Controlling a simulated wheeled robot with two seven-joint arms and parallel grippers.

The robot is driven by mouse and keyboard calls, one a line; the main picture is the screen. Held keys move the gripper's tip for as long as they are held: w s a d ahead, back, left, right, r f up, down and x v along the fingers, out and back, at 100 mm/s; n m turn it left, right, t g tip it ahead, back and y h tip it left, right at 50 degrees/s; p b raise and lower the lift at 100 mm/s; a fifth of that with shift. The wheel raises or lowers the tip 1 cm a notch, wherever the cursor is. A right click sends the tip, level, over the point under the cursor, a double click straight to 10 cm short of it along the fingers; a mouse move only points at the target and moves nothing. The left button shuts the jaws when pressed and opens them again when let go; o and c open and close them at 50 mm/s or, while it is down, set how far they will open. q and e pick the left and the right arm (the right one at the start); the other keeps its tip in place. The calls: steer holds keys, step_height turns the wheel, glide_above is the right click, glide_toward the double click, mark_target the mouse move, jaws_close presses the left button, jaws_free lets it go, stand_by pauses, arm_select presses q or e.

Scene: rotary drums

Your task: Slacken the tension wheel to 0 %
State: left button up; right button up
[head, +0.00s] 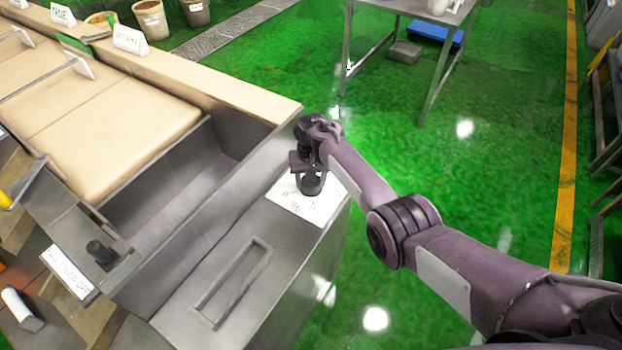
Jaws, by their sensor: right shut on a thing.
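My right gripper (309,177) reaches in from the right and points down over the grey metal housing (185,315). It is shut on a small dark round part, which looks like the tension wheel (312,187). The gripper hides most of this part, so its angle cannot be read. A white card (322,210) with dark marks lies under and around it on the housing's top. The marks are too small to read surely. My left gripper is not in view.
A black knob (101,254) stands at the left, near a white label (67,271). A beige belt (110,125) and an open trough (180,165) lie behind. Green floor to the right is clear up to a metal table (437,62).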

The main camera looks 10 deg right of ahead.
steer(key=n, duration=0.4)
steer(key=shift+n, duration=0.3)
steer(key=n, duration=0.4)
steer(key=shift+a+n+b, duration=0.1)
steer(key=shift+n+b, duration=0.2)
steer(key=shift+b, duration=0.05)
steer(key=n, duration=0.4)
steer(key=shift+b, duration=0.35)
steer(key=shift+n+b, duration=0.4)
steer(key=shift+n, duration=1.6)
steer(key=o, duration=1)
